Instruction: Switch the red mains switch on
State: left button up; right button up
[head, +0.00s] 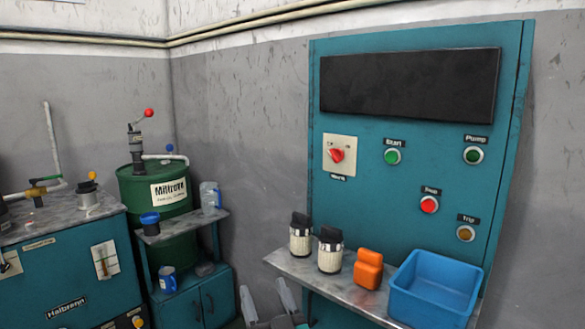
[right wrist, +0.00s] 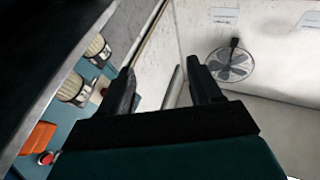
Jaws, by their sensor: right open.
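The red mains switch (head: 337,155) is a rotary knob on a cream plate, high on the left of the teal control panel (head: 420,150) in the head view. The knob's handle looks tilted, and the small marks around it are too blurred to read. My right gripper (head: 268,301) shows at the bottom of the head view, well below and left of the switch and apart from it. Its two fingers are spread with nothing between them, as the right wrist view (right wrist: 163,84) also shows. I do not make out the switch in the right wrist view. My left gripper is not in view.
Below the switch a shelf (head: 300,268) juts out with two dark-topped jars (head: 330,252), an orange object (head: 368,269) and a blue bin (head: 433,290). Other buttons include green start (head: 392,157) and red stop (head: 429,205). A green drum (head: 150,205) stands left.

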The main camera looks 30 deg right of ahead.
jog(key=w+d+r+m+h+b, duration=0.1)
jog(key=w+d+r+m+h, duration=0.25)
jog(key=r+m+h, duration=0.55)
jog(key=m+g+h+b, duration=0.55)
jog(key=m+g, duration=0.65)
jog(key=g, duration=0.4)
send_near(332, 156)
jog(key=shift+h, duration=0.25)
jog(key=x, duration=0.7)
jog(key=shift+f+p, duration=0.25)
jog(key=shift+p, duration=0.05)
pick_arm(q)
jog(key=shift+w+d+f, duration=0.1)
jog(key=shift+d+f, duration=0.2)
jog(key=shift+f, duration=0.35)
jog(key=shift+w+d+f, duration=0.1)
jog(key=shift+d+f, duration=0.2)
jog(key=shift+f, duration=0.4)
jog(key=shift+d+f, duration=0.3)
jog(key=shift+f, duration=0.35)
pick_arm(e)
jog(key=shift+x, duration=0.75)
jog(key=shift+c, duration=0.2)
jog(key=c, duration=1)
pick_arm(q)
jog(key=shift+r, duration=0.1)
